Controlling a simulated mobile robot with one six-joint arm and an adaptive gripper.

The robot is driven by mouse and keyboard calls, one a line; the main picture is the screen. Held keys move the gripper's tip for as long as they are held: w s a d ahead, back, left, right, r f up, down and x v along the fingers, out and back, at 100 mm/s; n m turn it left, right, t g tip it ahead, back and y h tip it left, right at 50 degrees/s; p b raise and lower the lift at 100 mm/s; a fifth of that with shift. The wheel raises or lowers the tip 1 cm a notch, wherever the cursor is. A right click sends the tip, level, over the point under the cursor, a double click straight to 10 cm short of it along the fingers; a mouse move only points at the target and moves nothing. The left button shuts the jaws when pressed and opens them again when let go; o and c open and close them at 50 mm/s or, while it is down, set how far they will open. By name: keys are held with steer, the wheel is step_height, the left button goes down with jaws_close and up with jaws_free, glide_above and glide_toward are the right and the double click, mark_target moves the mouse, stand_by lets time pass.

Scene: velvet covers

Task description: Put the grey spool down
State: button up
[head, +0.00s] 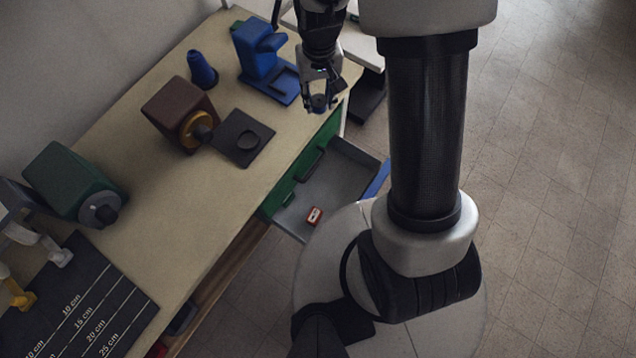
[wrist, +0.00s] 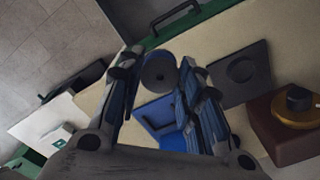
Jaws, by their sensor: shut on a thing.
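My gripper (head: 320,102) hangs over the right edge of the tabletop at the far end in the head view. It is shut on the grey spool (head: 319,103), a small round piece between the fingertips.
On the tabletop (head: 215,215) stand a blue cone (head: 202,70), a brown box with a yellow disc (head: 176,108), a dark square plate with a round recess (head: 242,138) and a green box (head: 70,180). An open drawer (head: 335,185) holds a red-and-white item (head: 314,215).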

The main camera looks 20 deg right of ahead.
steer(key=s+d+f+m, duration=0.1)
steer(key=d+f+m, duration=0.3)
steer(key=f, duration=0.5)
steer(key=s+d+f+m, duration=0.1)
steer(key=d+f+m, duration=0.3)
steer(key=f, duration=0.6)
steer(key=s+d+f+m, duration=0.1)
steer(key=d+f+m, duration=0.3)
steer(key=f, duration=0.5)
steer(key=shift+n, duration=0.7)
steer(key=f+b, duration=0.1)
steer(key=f, duration=0.5)
steer(key=f+b, duration=0.2)
steer(key=f, duration=0.5)
steer(key=f+b, duration=0.2)
steer(key=f, duration=0.5)
steer(key=shift+w+d+f, duration=0.1)
steer(key=shift+w+d, duration=0.15)
steer(key=shift+d, duration=0.15)
steer(key=shift+f, duration=0.1)
steer(key=shift+f+b, duration=0.1)
steer(key=shift+b, duration=0.3)
steer(key=o, duration=0.8)
steer(key=shift+c, duration=0.2)
